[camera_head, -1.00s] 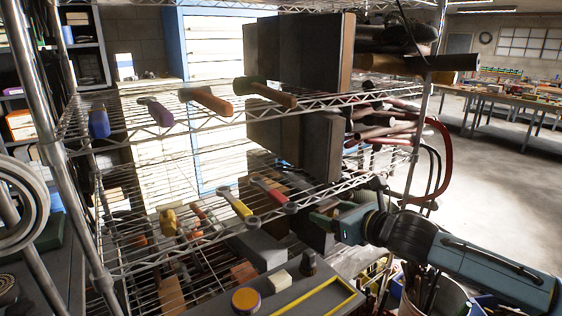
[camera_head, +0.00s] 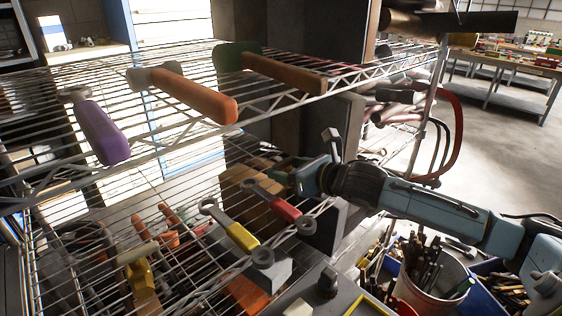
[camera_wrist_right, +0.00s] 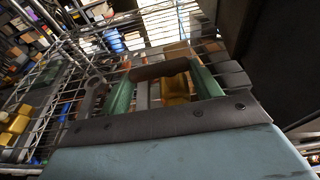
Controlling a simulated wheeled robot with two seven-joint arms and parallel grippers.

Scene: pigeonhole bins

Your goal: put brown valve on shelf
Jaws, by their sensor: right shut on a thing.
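My right gripper (camera_head: 286,178) reaches from the right over the middle wire shelf (camera_head: 203,265), behind the red-handled wrench (camera_head: 278,204). Tan-brown blocky things (camera_head: 238,182) are beside and below the fingertips in the head view; a tan piece (camera_wrist_right: 176,88) also shows beyond the fingers in the wrist view. My left gripper is out of view.
The upper wire shelf (camera_head: 150,150) holds purple-handled (camera_head: 102,132) and orange-handled tools (camera_head: 195,97). A yellow-handled wrench (camera_head: 236,232) overhangs the middle shelf's front edge. A dark upright panel (camera_head: 338,125) stands close behind my gripper. A bucket of tools (camera_head: 432,275) is below my right arm.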

